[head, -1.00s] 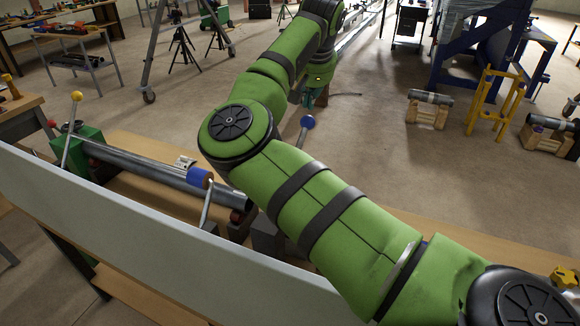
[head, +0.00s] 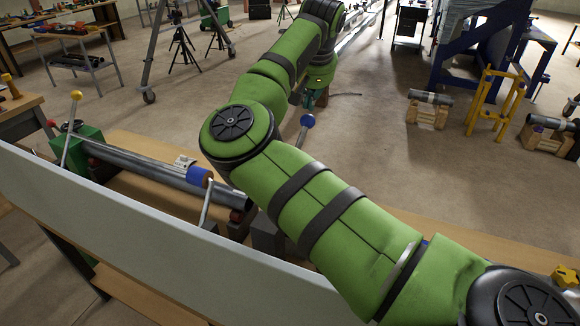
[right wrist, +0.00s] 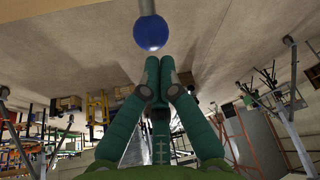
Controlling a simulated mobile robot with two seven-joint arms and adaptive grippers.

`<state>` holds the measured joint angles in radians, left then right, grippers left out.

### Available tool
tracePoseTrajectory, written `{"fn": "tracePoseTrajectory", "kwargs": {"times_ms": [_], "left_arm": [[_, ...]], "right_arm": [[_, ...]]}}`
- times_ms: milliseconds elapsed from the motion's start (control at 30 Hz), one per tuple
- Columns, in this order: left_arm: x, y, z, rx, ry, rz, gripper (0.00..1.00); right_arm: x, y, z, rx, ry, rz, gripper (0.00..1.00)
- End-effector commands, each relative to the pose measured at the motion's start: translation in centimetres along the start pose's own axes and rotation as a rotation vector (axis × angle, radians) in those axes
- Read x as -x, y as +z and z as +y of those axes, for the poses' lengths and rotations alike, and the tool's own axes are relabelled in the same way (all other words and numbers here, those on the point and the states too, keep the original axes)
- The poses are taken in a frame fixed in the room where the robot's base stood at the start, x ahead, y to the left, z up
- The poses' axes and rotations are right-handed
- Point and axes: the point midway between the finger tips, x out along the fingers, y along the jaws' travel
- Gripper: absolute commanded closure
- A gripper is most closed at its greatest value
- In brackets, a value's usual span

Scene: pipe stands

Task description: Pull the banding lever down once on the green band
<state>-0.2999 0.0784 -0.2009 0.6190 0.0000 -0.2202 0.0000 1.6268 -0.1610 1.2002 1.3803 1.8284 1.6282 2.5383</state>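A lever with a yellow knob (head: 76,95) stands upright, slightly tilted, at a green block (head: 88,150) at the left end of a grey pipe (head: 145,163). This green block is the only green fitting I see on the pipe; I cannot tell whether it is the green band. A blue knob (head: 307,121) shows beyond my right forearm; its lower end is hidden. My right gripper (head: 309,99) is small and partly hidden past the wrist. In the right wrist view its teal fingertips (right wrist: 160,62) are together and empty, just below a blue knob (right wrist: 151,33). My left gripper is out of view.
A blue collar (head: 199,177) with a silver handle sits on the pipe, above a wooden bench (head: 137,195). A pale panel (head: 110,225) runs along the near side. A yellow stand (head: 490,100) and pipe supports stand on the floor at right. Open floor lies beyond.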

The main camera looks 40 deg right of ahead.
Motion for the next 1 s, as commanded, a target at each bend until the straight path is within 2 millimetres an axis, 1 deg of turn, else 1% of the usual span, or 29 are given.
{"fn": "tracePoseTrajectory", "kwargs": {"times_ms": [33, 1000], "left_arm": [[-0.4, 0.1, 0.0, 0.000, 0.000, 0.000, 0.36], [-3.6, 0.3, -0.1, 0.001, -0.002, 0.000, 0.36]], "right_arm": [[-0.6, 0.1, 0.1, 0.000, 0.000, -0.001, 1.00], [-6.3, 1.2, 0.8, 0.000, -0.001, -0.003, 1.00]]}}
